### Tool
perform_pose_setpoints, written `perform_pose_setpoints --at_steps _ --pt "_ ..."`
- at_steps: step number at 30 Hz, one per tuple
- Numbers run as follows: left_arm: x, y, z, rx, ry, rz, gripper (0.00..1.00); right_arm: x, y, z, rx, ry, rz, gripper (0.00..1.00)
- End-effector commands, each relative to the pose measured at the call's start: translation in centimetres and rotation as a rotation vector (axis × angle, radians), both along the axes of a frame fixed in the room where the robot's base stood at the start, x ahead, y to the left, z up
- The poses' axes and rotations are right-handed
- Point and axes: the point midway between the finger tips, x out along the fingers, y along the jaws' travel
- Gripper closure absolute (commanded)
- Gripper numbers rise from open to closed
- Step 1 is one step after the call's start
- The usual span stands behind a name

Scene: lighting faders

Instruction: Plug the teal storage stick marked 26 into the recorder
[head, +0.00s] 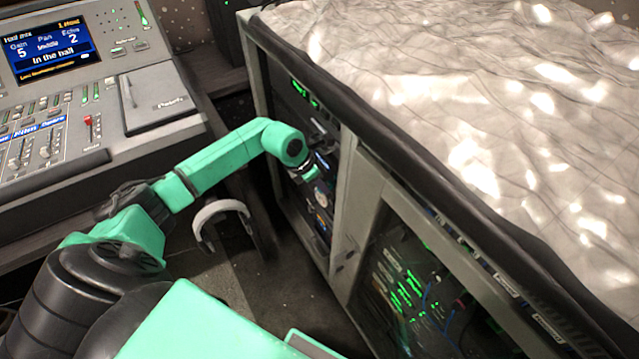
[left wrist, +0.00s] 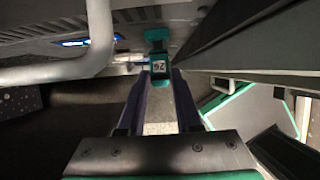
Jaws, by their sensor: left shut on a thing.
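The rack front with a small blue light (left wrist: 88,42) lies just above; I take this unit to be the recorder. In the head view my left gripper (head: 312,174) is at the rack front, small and partly hidden by the wrist. Whether the stick touches a port cannot be told. My right gripper is not in view.
A grey bar handle (left wrist: 98,35) stands out from the rack front close left of the stick. The equipment rack (head: 345,190) has a cloth-covered top (head: 450,90). A mixing console (head: 70,90) is at the left. Headphones (head: 225,212) hang below my left forearm.

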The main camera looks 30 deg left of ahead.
Motion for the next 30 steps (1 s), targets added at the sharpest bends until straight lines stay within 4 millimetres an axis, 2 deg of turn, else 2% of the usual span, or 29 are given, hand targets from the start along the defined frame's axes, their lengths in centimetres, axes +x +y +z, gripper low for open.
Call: perform_pose_setpoints --at_steps 30 --pt "0.90 -0.55 -0.07 0.000 0.000 0.000 1.00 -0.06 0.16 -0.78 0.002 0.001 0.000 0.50"
